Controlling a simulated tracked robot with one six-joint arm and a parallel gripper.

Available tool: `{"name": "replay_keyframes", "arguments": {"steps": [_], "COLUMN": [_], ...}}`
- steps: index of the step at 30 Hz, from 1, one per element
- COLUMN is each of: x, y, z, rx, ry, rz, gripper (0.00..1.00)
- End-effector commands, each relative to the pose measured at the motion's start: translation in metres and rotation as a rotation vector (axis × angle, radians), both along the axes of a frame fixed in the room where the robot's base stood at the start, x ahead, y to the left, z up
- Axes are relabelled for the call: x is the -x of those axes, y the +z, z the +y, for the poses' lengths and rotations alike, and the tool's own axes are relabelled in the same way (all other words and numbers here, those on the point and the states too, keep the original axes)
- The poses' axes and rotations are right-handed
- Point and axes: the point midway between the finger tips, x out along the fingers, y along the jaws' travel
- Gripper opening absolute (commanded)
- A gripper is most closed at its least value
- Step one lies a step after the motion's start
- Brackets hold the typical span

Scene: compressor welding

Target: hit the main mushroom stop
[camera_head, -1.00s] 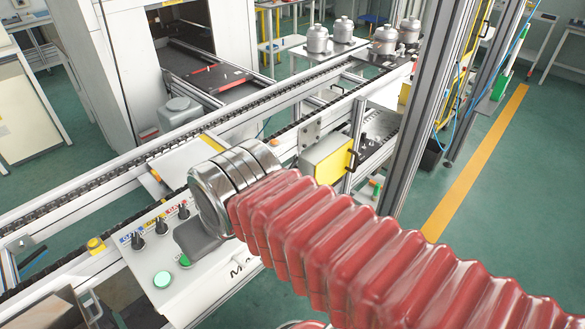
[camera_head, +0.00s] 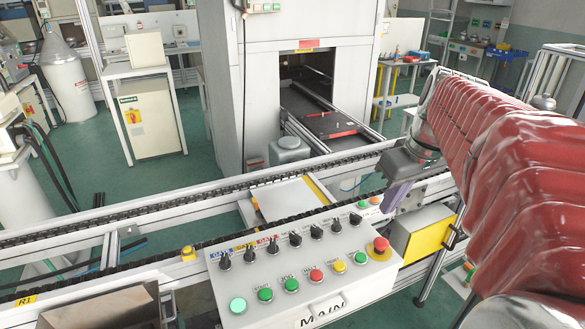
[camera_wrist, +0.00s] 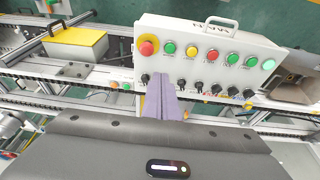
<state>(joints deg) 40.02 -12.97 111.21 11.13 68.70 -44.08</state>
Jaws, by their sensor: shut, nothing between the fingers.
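The main mushroom stop (camera_head: 381,245) is a red button on a yellow base at the right end of the white MAIN control box (camera_head: 228,292). In the wrist view the red mushroom stop (camera_wrist: 147,48) sits at the box's left end. My gripper (camera_head: 388,207) has purple fingers, shut and empty, pointing down behind and above the stop in the head view. In the wrist view my gripper's fingertips (camera_wrist: 161,80) show just below and right of the stop, apart from it in the picture. The exact height of the gap cannot be told.
Several green, red and yellow buttons and a row of black selector knobs (camera_head: 295,239) share the box. Conveyor rails (camera_head: 130,225) run behind. A small yellow button (camera_head: 188,253) sits on the rail.

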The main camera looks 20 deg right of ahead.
Motion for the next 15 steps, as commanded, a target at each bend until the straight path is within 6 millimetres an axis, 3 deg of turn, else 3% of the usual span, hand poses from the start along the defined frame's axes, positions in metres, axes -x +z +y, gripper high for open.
{"name": "replay_keyframes", "arguments": {"steps": [3, 6, 15], "x": [0.003, 0.006, 0.006], "y": [0.002, 0.003, 0.004], "z": [-0.030, -0.042, -0.045], "rx": [-0.010, -0.015, -0.015], "ry": [0.000, 0.005, 0.011], "rz": [0.005, 0.007, 0.006], "gripper": [0.00, 0.00, 0.00]}}
